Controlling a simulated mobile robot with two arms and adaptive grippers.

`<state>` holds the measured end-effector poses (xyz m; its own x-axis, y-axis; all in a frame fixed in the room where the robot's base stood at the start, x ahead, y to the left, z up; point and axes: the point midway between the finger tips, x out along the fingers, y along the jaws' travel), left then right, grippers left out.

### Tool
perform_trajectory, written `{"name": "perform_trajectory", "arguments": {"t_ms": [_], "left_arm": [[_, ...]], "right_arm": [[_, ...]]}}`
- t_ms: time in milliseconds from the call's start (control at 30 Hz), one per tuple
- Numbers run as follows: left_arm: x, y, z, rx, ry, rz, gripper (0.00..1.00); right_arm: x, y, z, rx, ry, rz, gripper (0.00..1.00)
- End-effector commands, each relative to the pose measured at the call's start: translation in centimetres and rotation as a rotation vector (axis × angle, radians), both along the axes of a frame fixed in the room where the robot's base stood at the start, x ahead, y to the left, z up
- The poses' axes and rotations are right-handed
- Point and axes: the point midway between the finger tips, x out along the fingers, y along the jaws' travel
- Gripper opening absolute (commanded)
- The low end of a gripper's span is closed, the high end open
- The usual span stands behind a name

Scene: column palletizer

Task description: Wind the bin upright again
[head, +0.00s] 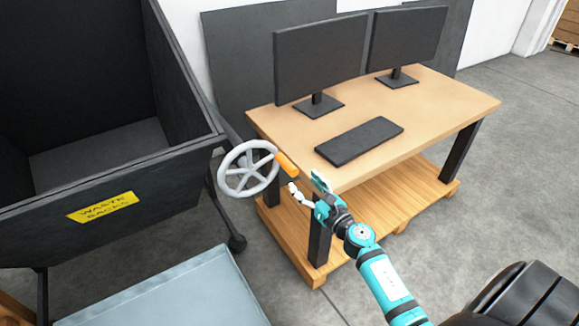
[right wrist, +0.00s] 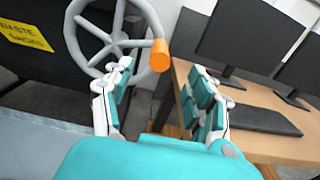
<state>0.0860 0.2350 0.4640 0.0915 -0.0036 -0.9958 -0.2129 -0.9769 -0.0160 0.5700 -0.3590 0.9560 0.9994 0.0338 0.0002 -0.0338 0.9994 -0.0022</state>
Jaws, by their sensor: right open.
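A grey spoked handwheel (head: 247,168) with an orange handle (head: 287,164) is mounted at the bin's right side. My right gripper (head: 306,188) is open and empty, just below and right of the orange handle. In the right wrist view the wheel (right wrist: 112,35) and the orange handle (right wrist: 160,55) lie ahead of the open fingers (right wrist: 165,90), with the handle between them in the picture. My left gripper is not in view.
A wooden desk (head: 440,105) with two monitors (head: 320,60) and a keyboard (head: 359,141) stands close to the wheel's right. A wooden pallet (head: 385,220) is under it. A grey-blue metal surface (head: 170,295) lies in front of the bin.

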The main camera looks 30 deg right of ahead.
Motion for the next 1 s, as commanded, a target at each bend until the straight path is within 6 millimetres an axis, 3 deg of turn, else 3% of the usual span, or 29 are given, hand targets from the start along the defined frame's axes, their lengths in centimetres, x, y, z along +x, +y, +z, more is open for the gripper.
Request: {"name": "perform_trajectory", "arguments": {"t_ms": [600,1000], "left_arm": [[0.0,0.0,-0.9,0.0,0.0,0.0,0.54],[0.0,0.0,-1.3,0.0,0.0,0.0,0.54]], "right_arm": [[7.3,0.3,-0.1,0.001,-0.001,0.002,0.58],[9.0,0.4,0.0,0.002,0.0,0.0,0.58]]}}
